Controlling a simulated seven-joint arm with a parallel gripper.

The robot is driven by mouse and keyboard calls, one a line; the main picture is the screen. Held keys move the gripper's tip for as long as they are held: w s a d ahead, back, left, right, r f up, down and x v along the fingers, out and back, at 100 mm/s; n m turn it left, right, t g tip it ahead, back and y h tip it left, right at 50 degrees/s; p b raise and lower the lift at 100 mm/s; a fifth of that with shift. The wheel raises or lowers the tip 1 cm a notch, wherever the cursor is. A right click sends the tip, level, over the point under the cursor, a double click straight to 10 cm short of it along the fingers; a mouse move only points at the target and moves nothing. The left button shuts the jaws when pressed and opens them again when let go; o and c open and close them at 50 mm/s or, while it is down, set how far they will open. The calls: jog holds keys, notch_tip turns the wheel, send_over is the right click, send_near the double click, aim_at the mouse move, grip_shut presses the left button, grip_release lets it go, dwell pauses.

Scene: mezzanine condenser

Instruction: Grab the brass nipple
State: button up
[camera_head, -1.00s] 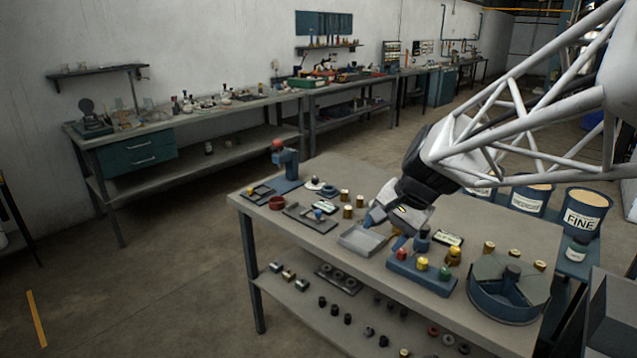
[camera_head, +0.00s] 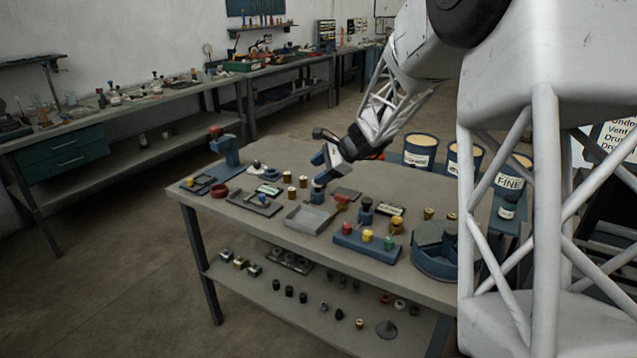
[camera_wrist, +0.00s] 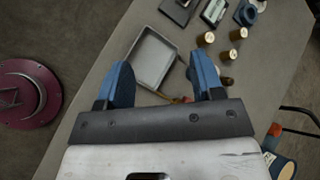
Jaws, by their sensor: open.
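Several small brass cylinders stand on the table; I cannot tell which one is the nipple. A group (camera_head: 290,192) stands behind the grey tray (camera_head: 291,224), left of my gripper (camera_head: 322,172). Two others (camera_head: 428,213) stand near the blue round bin at the right. In the wrist view, brass pieces (camera_wrist: 206,39) stand at the upper right, beyond the right finger. My gripper (camera_wrist: 161,82) is open above the table, and nothing is held. The grey tray (camera_wrist: 133,56) lies beneath, between and beyond the fingers.
A blue block with coloured knobs (camera_head: 365,246) and a blue round bin (camera_head: 435,266) stand at the table's right. A blue stand (camera_head: 226,157) is at the left end. Labelled drums (camera_head: 420,150) stand behind. A round maroon object (camera_wrist: 25,95) shows beyond the table edge.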

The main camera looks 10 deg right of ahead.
jog(key=w+d+f+m+t, duration=0.1)
jog(key=w+d+f+m, duration=0.2)
jog(key=w+d+f, duration=0.1)
jog(key=w+d+f+m+t, duration=0.2)
jog(key=w+f, duration=0.4)
jog(key=w, duration=0.3)
jog(key=w+d+f+m+t+y, duration=0.1)
jog(key=w+d+f+m, duration=0.3)
jog(key=w+d, duration=0.3)
jog(key=shift+f+m+t, duration=0.4)
jog(key=shift+w, duration=0.1)
jog(key=shift+x, duration=1.25)
jog(key=shift+a+f, duration=0.1)
jog(key=shift+a, duration=0.05)
jog(key=shift+x, duration=2.45)
jog(key=shift+w, duration=0.1)
jog(key=c, duration=1)
